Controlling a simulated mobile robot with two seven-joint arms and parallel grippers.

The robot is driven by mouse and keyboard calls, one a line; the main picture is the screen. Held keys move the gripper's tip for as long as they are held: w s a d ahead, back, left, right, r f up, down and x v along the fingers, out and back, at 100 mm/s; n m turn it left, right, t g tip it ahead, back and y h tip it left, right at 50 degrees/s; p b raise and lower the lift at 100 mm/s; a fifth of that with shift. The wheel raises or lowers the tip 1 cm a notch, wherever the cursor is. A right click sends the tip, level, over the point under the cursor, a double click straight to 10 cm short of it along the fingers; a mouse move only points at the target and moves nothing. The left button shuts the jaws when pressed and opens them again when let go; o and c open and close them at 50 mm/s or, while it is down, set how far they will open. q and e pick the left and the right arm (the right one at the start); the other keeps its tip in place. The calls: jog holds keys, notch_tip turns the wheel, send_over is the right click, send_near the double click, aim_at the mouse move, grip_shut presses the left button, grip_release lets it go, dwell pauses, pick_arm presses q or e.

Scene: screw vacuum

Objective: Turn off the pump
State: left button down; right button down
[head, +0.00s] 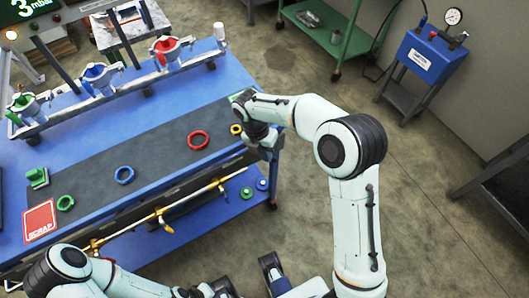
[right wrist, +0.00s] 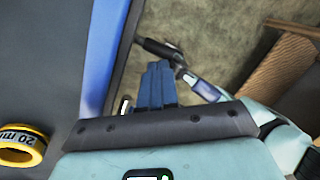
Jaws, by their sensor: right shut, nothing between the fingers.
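A blue box (head: 430,60) with a white label stands on a dark stand at the far right in the head view, likely the pump. It has a round gauge (head: 453,16) and a red part (head: 432,35) on top. My right gripper (right wrist: 158,68) is shut and empty, with its blue fingers together beyond the workbench's right edge. In the head view my right wrist is at that edge, well apart from the blue box, and the fingertips cannot be made out. My left arm shows at the bottom left; its gripper's state cannot be made out.
The blue workbench (head: 228,85) holds coloured rings, including a yellow ring (right wrist: 22,147), and a row of coloured clamps. Brass pipework with a yellow handle (head: 166,229) runs along its front. A green cart (head: 345,40) stands behind. Open floor separates the bench and blue box.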

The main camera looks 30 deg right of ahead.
pick_arm(q)
jog(key=shift+f, duration=0.1)
jog(key=shift+w+f+b, duration=0.1)
jog(key=shift+f+b, duration=0.15)
jog(key=shift+b, duration=0.15)
pick_arm(e)
jog(key=shift+s+f+t, duration=0.1)
jog(key=shift+s+t, duration=0.1)
jog(key=shift+t, duration=0.1)
